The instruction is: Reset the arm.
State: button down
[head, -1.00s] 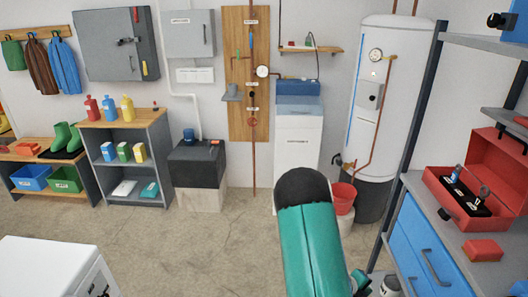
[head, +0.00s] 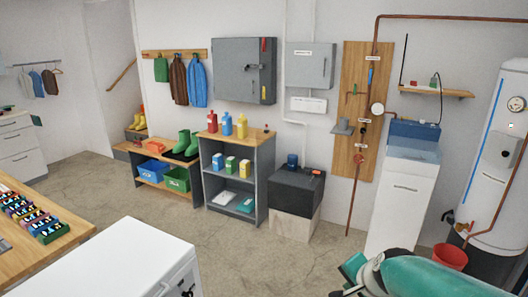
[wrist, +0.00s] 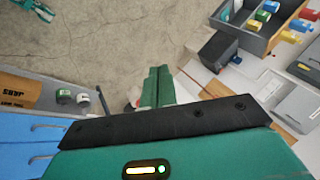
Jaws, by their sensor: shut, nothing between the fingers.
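My gripper (wrist: 157,86) shows in the wrist view as two green fingers side by side, pressed together with nothing between them. It points out over the concrete floor (wrist: 120,35), clear of the furniture. In the head view, part of my teal arm (head: 435,277) shows at the lower right corner, in front of the white cabinet (head: 400,205). I cannot make out the fingertips in that view.
A white chest (head: 110,262) stands at the front left, with a wooden workbench (head: 75,232) behind it. A grey shelf unit (head: 263,180), a black-topped box (head: 297,190) and a water heater (head: 492,170) line the wall. The floor between is open.

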jog(key=s+a+r+n, duration=0.2)
jog(key=s+r+n, duration=0.1)
jog(key=s+n, duration=0.2)
jog(key=s+a+r+n+g+h, duration=0.1)
jog(key=s+r+n, duration=0.3)
jog(key=s, duration=0.5)
jog(key=shift+a+r+n, duration=0.15)
jog(key=shift+a+n, duration=0.7)
jog(key=shift+n, duration=0.15)
jog(key=shift+s, duration=0.1)
